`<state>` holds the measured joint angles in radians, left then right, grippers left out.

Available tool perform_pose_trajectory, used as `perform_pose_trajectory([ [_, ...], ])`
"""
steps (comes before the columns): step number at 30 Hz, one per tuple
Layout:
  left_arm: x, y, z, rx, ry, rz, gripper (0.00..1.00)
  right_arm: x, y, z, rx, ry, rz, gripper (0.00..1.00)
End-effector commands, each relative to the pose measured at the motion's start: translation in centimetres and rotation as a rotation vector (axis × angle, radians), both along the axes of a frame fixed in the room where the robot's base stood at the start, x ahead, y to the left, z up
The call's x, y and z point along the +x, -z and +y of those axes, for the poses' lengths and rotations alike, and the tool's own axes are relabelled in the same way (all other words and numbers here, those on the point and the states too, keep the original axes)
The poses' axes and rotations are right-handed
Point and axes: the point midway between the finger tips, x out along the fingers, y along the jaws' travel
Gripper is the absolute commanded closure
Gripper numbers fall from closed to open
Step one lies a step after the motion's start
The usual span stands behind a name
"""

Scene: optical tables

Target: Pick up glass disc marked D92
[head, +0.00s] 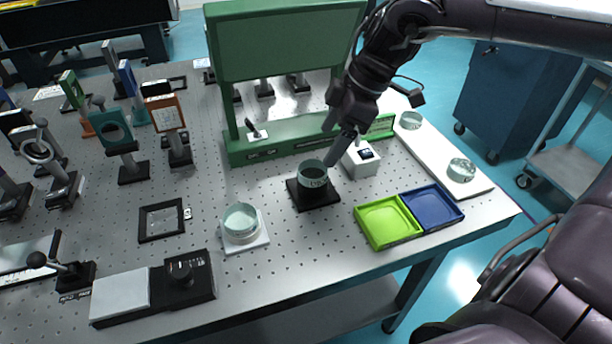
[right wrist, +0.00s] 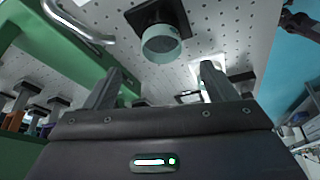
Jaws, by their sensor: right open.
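A clear glass disc (head: 312,174) sits on a round black holder on a square black base (head: 318,198), near the middle of the table. Dark lettering shows on its rim but is too small to read surely. In the right wrist view the disc (right wrist: 161,46) lies beyond the fingertips, roughly centred between them. My right gripper (head: 335,155) is open and empty, just behind and above this disc. Its spread fingers also show in the right wrist view (right wrist: 161,72). Another glass disc (head: 240,220) is on a white pad. My left gripper is not in view.
A green frame (head: 285,45) stands behind the disc, and a white box with a small display (head: 361,160) stands right of it. Green (head: 388,221) and blue (head: 432,206) trays are at front right. Two more glass discs lie on a white board (head: 437,149).

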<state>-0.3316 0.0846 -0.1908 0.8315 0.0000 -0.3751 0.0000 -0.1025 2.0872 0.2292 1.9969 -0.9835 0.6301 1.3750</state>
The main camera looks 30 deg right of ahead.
Motion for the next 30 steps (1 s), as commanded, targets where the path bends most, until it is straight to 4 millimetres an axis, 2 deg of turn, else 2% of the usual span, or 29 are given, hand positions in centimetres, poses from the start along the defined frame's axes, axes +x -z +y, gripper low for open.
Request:
perform_pose_trajectory([
  [10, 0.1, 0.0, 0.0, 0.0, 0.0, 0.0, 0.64, 0.5, 2.8, 1.1, -0.003, 0.006, 0.016, 0.21],
  [18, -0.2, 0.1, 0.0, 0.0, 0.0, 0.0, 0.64, 1.2, 6.4, 2.3, -0.004, 0.005, 0.016, 0.21],
  [28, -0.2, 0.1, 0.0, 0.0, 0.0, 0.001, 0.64, 1.4, 6.9, 2.6, -0.002, 0.004, 0.011, 0.21],
  [30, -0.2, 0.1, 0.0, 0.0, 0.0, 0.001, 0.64, 1.4, 6.9, 2.6, -0.002, 0.004, 0.011, 0.3],
])
